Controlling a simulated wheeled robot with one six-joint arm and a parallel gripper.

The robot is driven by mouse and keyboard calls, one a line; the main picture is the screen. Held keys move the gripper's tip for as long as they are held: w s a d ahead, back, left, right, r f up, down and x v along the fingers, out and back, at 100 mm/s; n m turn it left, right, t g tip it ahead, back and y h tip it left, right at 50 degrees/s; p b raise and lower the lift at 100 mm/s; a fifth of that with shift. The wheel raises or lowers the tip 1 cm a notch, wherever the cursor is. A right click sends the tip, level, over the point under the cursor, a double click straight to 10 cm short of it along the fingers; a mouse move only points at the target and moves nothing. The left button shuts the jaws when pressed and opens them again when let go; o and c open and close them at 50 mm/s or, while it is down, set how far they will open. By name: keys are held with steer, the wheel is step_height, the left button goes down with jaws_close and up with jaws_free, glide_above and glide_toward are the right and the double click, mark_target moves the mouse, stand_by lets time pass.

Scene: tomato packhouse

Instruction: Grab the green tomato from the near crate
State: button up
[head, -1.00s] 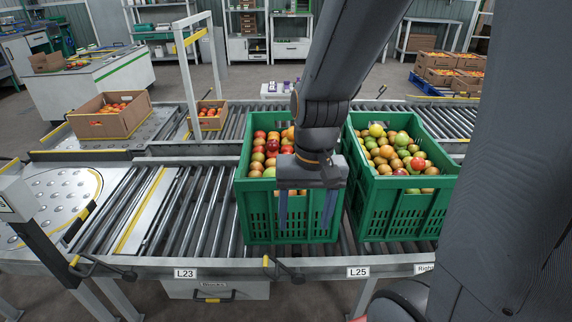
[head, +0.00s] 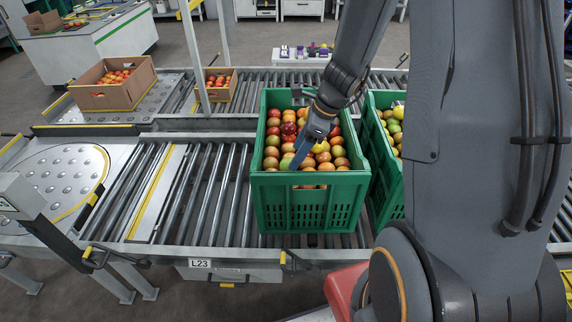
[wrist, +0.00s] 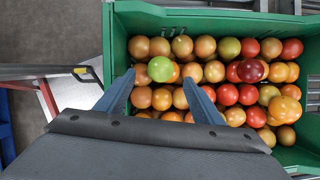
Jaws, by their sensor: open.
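The green crate (head: 310,206) under my gripper stands on the roller conveyor, filled with red, orange and a few greener tomatoes. In the wrist view, a bright green tomato (wrist: 160,68) lies among orange ones towards the crate's left part. My gripper (wrist: 161,82) is open, with its two fingers spread to either side of and just below that tomato in the picture. Nothing is held between them. In the head view my gripper (head: 298,156) hangs tilted over the crate and hides part of the fruit. The crate wall (wrist: 120,38) borders the fruit in the wrist view.
A second green crate (head: 386,186) of mixed tomatoes stands close on the right, partly behind my arm. Cardboard boxes (head: 100,100) (head: 207,104) of tomatoes stand at the back left. The rollers (head: 190,195) left of the crate are clear.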

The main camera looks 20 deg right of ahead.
steer(key=shift+x, duration=2.55)
steer(key=c, duration=0.9)
